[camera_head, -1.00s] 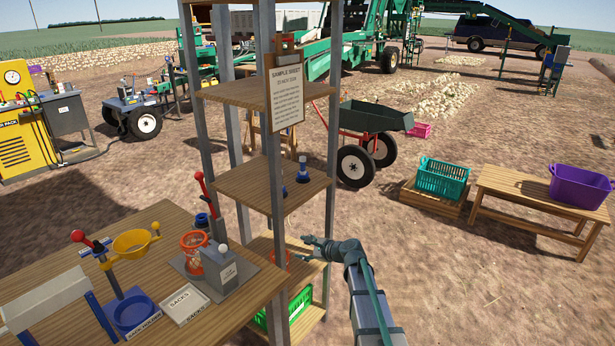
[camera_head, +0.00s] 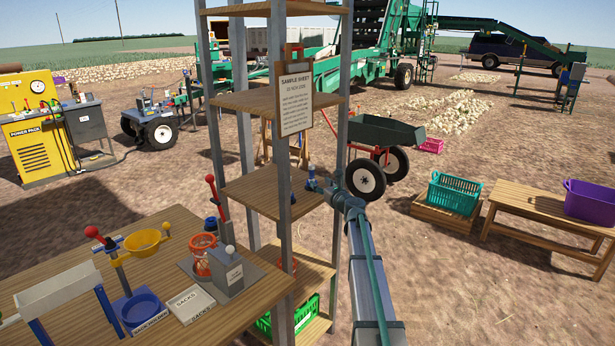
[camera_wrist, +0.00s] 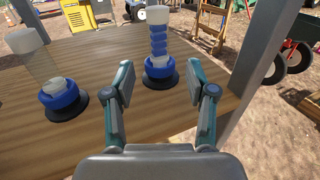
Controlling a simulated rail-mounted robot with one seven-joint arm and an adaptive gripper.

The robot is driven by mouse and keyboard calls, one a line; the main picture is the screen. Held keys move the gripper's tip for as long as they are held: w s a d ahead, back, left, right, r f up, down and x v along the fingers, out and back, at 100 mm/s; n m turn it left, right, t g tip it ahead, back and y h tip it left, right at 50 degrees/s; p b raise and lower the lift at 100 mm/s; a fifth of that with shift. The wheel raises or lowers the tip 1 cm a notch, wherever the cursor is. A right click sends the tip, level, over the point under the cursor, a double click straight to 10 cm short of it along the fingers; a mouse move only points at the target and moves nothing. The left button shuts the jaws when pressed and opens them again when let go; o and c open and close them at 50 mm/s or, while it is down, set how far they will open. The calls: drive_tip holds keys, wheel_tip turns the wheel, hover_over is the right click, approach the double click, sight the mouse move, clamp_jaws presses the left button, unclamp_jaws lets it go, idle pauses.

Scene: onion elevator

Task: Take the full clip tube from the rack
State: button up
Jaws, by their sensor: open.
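In the wrist view a tube filled with stacked blue clips (camera_wrist: 159,36), with a whitish top, stands upright in a blue holder on a black disc. A second tube (camera_wrist: 32,60), clear and mostly empty with little at its bottom, stands in a similar holder to the left. Both are on a wooden rack shelf (camera_wrist: 150,118). My gripper (camera_wrist: 160,80) is open and empty, its fingers apart either side of the line to the full tube, short of it. In the head view my gripper (camera_head: 325,187) is at the middle shelf, partly covering the full tube (camera_head: 311,172).
Grey rack posts (camera_head: 284,180) stand close to the arm; one (camera_wrist: 255,65) is right of the gripper in the wrist view. A sample sheet board (camera_head: 296,98) hangs above. A bench (camera_head: 150,290) with sampling tools is at left.

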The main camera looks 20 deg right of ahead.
sight(313, 177)
drive_tip(key=w, duration=0.2)
drive_tip(key=w+p, duration=0.1)
drive_tip(key=w, duration=0.4)
drive_tip(key=shift+w+a+p, duration=0.3)
drive_tip(key=shift+a+p, duration=0.05)
drive_tip(key=shift+p, duration=0.05)
clamp_jaws()
drive_tip(key=shift+r, duration=0.1)
